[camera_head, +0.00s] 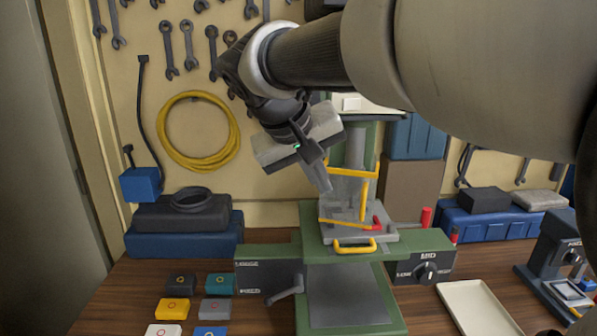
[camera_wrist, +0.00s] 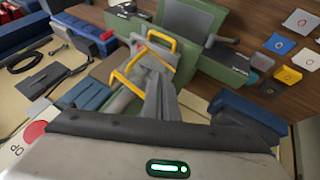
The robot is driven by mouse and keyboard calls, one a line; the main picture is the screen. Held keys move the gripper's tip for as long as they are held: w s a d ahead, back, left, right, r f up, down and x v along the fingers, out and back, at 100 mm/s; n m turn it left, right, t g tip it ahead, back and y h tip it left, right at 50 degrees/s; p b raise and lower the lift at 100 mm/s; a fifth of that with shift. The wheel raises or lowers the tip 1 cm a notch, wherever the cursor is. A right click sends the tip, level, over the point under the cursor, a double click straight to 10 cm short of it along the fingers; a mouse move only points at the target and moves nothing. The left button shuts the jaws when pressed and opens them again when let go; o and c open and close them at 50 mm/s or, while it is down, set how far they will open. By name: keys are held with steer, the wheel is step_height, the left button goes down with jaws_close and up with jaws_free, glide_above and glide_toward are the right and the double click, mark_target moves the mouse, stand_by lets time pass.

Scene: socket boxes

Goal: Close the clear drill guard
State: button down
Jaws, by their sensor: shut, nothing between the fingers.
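The clear guard with a yellow frame (camera_head: 366,198) stands on the green drill machine (camera_head: 315,222), above its grey plate. Its yellow edges also show in the wrist view (camera_wrist: 128,72). I cannot tell exactly how far it is swung. My gripper (camera_head: 326,186) is shut and empty, pointing down at the guard's upper left side in the head view. In the wrist view my gripper fingers (camera_wrist: 160,88) lie close beside the yellow frame; I cannot tell whether they touch it. My arm and gripper hide the upper part of the machine.
A yellow handle (camera_head: 355,246) sits at the front of the grey plate, with a red part (camera_head: 377,222) behind it. A MID dial (camera_head: 428,272) is at right. Several small coloured boxes (camera_head: 214,308) lie at front left. A cream tray (camera_head: 478,308) lies at front right.

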mark_target(373, 194)
steer(key=w+d+f, duration=0.5)
steer(key=d+f, duration=0.2)
steer(key=shift+w+d+f+p, duration=0.15)
steer(key=shift+f+p, duration=0.15)
steer(key=shift+p, duration=0.1)
steer(key=d, duration=0.1)
steer(key=w+d, duration=0.1)
steer(key=d, duration=0.1)
steer(key=w+d+b, duration=0.1)
steer(key=d, duration=0.1)
steer(key=shift+r, duration=0.1)
stand_by(0.4)
